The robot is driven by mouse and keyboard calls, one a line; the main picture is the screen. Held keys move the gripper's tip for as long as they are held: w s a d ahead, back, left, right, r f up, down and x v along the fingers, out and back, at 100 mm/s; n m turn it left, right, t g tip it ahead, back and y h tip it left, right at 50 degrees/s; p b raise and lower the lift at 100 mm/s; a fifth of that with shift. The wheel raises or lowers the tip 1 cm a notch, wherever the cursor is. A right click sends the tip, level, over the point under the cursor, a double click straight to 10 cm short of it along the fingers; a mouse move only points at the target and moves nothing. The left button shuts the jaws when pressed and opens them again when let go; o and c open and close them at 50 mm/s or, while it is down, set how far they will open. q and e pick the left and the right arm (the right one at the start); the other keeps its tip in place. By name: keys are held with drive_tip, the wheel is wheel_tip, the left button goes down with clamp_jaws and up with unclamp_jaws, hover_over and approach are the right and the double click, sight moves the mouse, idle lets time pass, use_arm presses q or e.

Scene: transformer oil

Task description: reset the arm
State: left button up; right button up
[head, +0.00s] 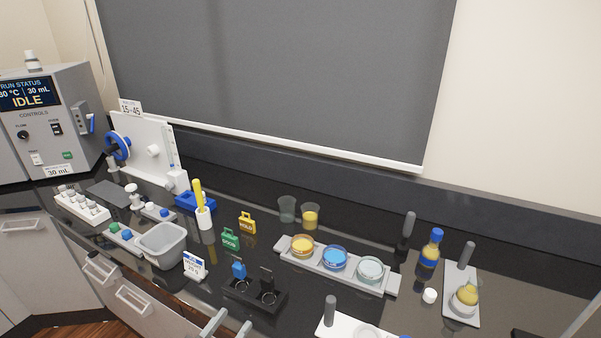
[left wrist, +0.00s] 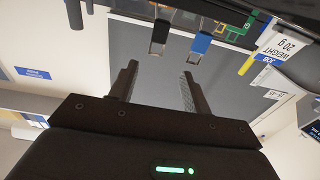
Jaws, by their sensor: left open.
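My left gripper (head: 228,323) shows at the bottom edge of the head view, with its two pale fingers apart. In the left wrist view its two dark fingers (left wrist: 158,70) are spread, with nothing between them. It is in front of the black holder (head: 254,295), which carries a blue-topped clip (head: 239,269) and a black clip (head: 266,276). The same blue clip (left wrist: 201,43) and black clip (left wrist: 160,33) show beyond the fingertips in the left wrist view. The gripper appears apart from both. My right gripper is not in view.
A tray with three dishes (head: 391,286), a blue-capped bottle (head: 430,255) and a scale-like stand (head: 456,309) are at the right. A grey bin (head: 163,246) and a "20 g" card (head: 194,265) are at the left. An IDLE machine (head: 45,120) stands far left. Dark counter shows between them.

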use_arm(q)
drive_tip(key=s+a+f+n+g+y, duration=0.1)
drive_tip(key=s+a+f+g+y, duration=0.2)
drive_tip(key=s+f+g, duration=0.5)
drive_tip(key=s+a+f+n+g+y, duration=0.1)
drive_tip(key=s+a+f+g+y, duration=0.25)
drive_tip(key=s+f+g, duration=0.55)
drive_tip(key=s+f+t, duration=0.2)
drive_tip(key=s+f, duration=0.1)
drive_tip(key=f, duration=2.2)
drive_tip(key=s+a+f+g, duration=0.1)
drive_tip(key=s+a+f, duration=0.1)
drive_tip(key=s+f, duration=1.2)
drive_tip(key=shift+s+a+f, duration=0.25)
drive_tip(key=shift+s+a, duration=0.15)
drive_tip(key=shift+s, duration=0.7)
